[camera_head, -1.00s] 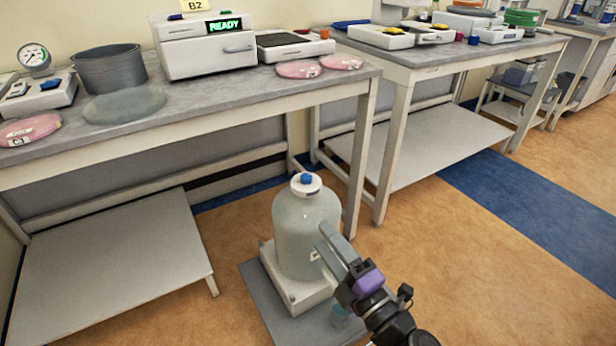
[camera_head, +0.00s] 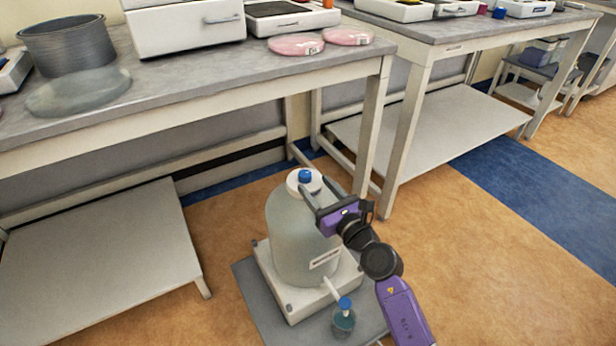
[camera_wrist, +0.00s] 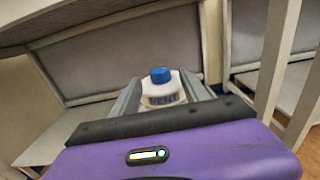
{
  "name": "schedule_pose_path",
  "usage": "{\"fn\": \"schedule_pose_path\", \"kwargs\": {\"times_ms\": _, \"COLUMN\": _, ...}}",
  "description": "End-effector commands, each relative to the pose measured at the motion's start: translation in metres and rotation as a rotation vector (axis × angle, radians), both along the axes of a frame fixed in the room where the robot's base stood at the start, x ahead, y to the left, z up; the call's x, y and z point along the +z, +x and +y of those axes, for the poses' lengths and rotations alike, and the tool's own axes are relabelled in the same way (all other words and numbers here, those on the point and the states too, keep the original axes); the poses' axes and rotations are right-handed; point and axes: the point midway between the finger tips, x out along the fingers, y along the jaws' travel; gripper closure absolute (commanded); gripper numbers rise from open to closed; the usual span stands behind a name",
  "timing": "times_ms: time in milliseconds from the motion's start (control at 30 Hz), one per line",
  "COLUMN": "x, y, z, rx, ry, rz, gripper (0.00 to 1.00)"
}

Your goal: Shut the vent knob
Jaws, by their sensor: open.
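The blue vent knob (camera_head: 305,176) sits on the white cap (camera_head: 295,184) of a large translucent carboy (camera_head: 290,235). The knob also shows in the wrist view (camera_wrist: 161,75), above the white cap (camera_wrist: 162,90) with dark markings. My gripper (camera_head: 313,184) is open beside the carboy's top, coming from the right. In the wrist view its two fingers (camera_wrist: 160,80) lie to the left and right of the knob and cap, with nothing held. I cannot tell whether either finger touches the knob.
The carboy stands on a white base (camera_head: 307,300) over a grey mat (camera_head: 255,290). A spout leads to a small blue-topped jar (camera_head: 343,318). A bench (camera_head: 200,98) stands behind, with pink dishes (camera_head: 297,44) near its edge. A low shelf (camera_head: 95,250) is at left.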

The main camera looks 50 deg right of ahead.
Motion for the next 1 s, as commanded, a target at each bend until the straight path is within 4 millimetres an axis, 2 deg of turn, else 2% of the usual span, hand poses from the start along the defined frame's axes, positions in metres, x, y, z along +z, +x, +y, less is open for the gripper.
{"fn": "schedule_pose_path", "kwargs": {"times_ms": 100, "x": 0.0, "y": 0.019, "z": -0.006, "rx": 0.0, "ry": 0.0, "rz": -0.002, "gripper": 0.46}}
{"fn": "schedule_pose_path", "kwargs": {"times_ms": 300, "x": 0.0, "y": 0.04, "z": -0.011, "rx": 0.001, "ry": 0.001, "rz": -0.001, "gripper": 0.46}}
{"fn": "schedule_pose_path", "kwargs": {"times_ms": 667, "x": 0.0, "y": 0.046, "z": -0.013, "rx": 0.0, "ry": 0.003, "rz": -0.001, "gripper": 0.46}}
{"fn": "schedule_pose_path", "kwargs": {"times_ms": 700, "x": 0.0, "y": 0.046, "z": -0.013, "rx": 0.001, "ry": 0.003, "rz": -0.001, "gripper": 0.48}}
{"fn": "schedule_pose_path", "kwargs": {"times_ms": 967, "x": 0.0, "y": 0.046, "z": -0.013, "rx": 0.001, "ry": 0.003, "rz": -0.001, "gripper": 0.99}}
{"fn": "schedule_pose_path", "kwargs": {"times_ms": 1000, "x": 0.0, "y": 0.046, "z": -0.013, "rx": 0.001, "ry": 0.003, "rz": -0.001, "gripper": 1.0}}
